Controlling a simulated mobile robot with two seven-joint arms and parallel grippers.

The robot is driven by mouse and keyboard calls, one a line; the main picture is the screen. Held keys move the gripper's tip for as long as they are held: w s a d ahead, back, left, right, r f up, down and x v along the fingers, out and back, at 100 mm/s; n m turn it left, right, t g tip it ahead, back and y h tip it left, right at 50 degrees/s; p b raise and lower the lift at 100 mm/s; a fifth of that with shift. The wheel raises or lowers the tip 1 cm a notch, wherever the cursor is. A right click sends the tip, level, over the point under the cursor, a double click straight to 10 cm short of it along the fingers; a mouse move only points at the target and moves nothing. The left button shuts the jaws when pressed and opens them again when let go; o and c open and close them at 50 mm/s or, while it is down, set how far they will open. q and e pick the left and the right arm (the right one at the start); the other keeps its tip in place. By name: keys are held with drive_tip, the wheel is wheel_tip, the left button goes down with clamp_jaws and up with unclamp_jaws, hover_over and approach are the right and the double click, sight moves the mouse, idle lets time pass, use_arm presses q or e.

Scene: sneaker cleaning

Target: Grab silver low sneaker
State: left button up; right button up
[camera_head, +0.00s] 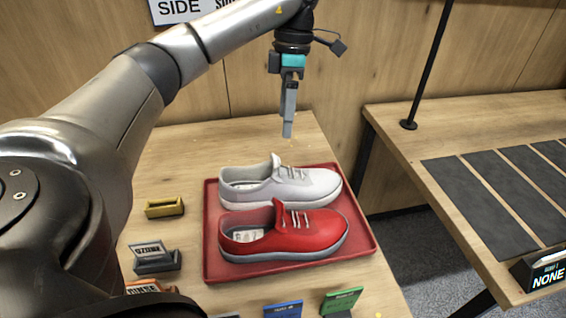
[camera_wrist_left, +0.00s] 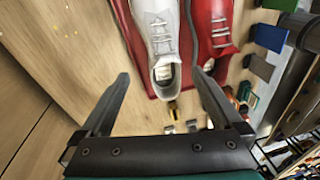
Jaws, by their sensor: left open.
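The silver low sneaker (camera_head: 282,186) looks light grey-white with grey laces and lies on its sole on a red tray (camera_head: 213,267). Its toe points right in the head view. A red sneaker (camera_head: 283,236) lies beside it, on the near side. My left gripper (camera_head: 288,134) hangs above the tray's far edge, apart from both shoes. In the left wrist view the left gripper (camera_wrist_left: 163,84) is open and empty, and the silver sneaker (camera_wrist_left: 158,30) shows beyond and between its fingers. The red sneaker (camera_wrist_left: 214,32) is to its right. My right gripper is not in view.
A yellow block (camera_head: 165,207), a dark card holder (camera_head: 155,259) and blue (camera_head: 284,309) and green (camera_head: 342,302) card holders stand around the tray. A second table with dark strips (camera_head: 488,190) is at right, across a gap. The wooden wall is close behind.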

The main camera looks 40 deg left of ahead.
use_arm(q)
drive_tip(key=b, duration=0.2)
approach(281, 174)
drive_tip(key=a+f, duration=0.1)
drive_tip(key=w+a+f, duration=0.1)
drive_tip(key=shift+w+f, duration=0.25)
drive_tip(key=shift+w, duration=0.05)
drive_tip(key=f, duration=0.4)
drive_tip(key=shift+s+d+f+b, duration=0.1)
drive_tip(key=shift+s+b, duration=0.25)
drive_tip(key=shift+s+f, duration=0.1)
drive_tip(key=shift+f, duration=0.55)
drive_tip(key=f, duration=0.1)
drive_tip(key=f+b, duration=0.1)
drive_tip(key=f, duration=0.2)
drive_tip(key=shift+s+d+f, duration=0.2)
drive_tip(key=shift+s+f, duration=0.15)
drive_tip(key=c, duration=1.3)
drive_tip(key=shift+r, duration=0.1)
drive_tip(key=shift+c, duration=0.5)
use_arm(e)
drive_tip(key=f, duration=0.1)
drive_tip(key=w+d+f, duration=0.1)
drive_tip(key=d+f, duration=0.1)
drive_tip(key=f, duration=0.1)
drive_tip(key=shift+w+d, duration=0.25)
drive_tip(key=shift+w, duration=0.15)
use_arm(q)
drive_tip(key=shift+r, duration=0.1)
